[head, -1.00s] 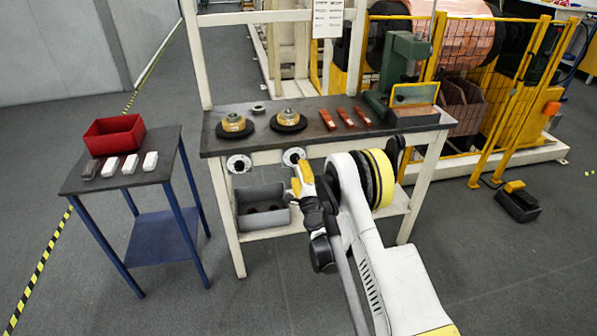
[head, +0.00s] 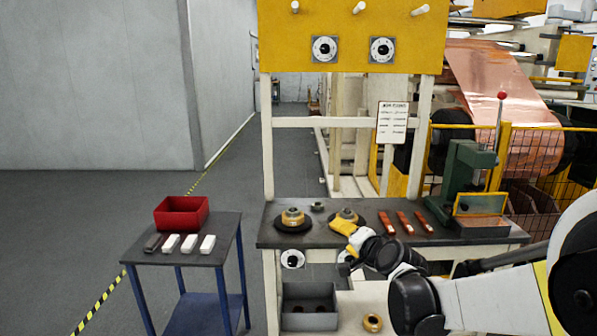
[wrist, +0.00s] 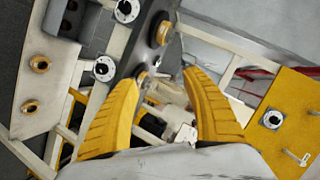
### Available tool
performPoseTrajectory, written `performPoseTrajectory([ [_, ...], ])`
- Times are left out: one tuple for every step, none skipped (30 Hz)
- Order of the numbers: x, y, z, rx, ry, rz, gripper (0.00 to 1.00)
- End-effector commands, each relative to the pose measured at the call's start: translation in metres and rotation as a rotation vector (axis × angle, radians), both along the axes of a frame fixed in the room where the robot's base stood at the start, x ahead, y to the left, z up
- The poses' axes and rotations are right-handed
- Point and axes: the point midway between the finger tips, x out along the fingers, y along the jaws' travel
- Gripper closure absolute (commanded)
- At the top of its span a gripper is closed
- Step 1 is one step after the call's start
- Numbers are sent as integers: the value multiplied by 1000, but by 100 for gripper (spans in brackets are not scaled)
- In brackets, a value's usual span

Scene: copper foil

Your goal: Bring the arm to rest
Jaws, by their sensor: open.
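My arm reaches in from the right of the head view, bent, with my gripper (head: 342,240) in front of the workbench (head: 450,238) near its front edge. In the wrist view the two yellow fingers of my gripper (wrist: 160,95) stand wide apart. Nothing shows held between them; the bench edge and frame lie beyond.
A small side table (head: 222,256) at the left carries a red bin (head: 181,213) and several small blocks. Copper-coloured pieces (head: 404,221) and a green press (head: 462,180) stand on the bench. A yellow panel (head: 345,52) rises above it. Floor at the left is clear.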

Motion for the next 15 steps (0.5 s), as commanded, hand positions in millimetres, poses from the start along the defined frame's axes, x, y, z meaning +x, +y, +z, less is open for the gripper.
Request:
performPoseTrajectory([
  [-24, 0, 10, -64, 22, 28, 44],
  [-38, 0, 14, -105, 36, 46, 44],
  [-57, -1, 18, -159, 55, 69, 44],
  [-71, -2, 20, -200, 71, 87, 44],
  [-86, -3, 22, -241, 85, 104, 44],
  [-106, -5, 23, -294, 106, 127, 44],
  [-121, -7, 23, -334, 122, 144, 44],
  [-137, -9, 23, -374, 139, 162, 44],
  [-158, -13, 21, -426, 162, 183, 44],
  [-174, -16, 20, -466, 178, 200, 44],
  [-190, -19, 18, -504, 197, 216, 44],
  [-211, -23, 14, -555, 221, 238, 44],
  [-227, -27, 10, -593, 240, 254, 44],
  [-242, -31, 7, -630, 257, 269, 44],
  [-262, -36, 1, -674, 282, 287, 44],
])
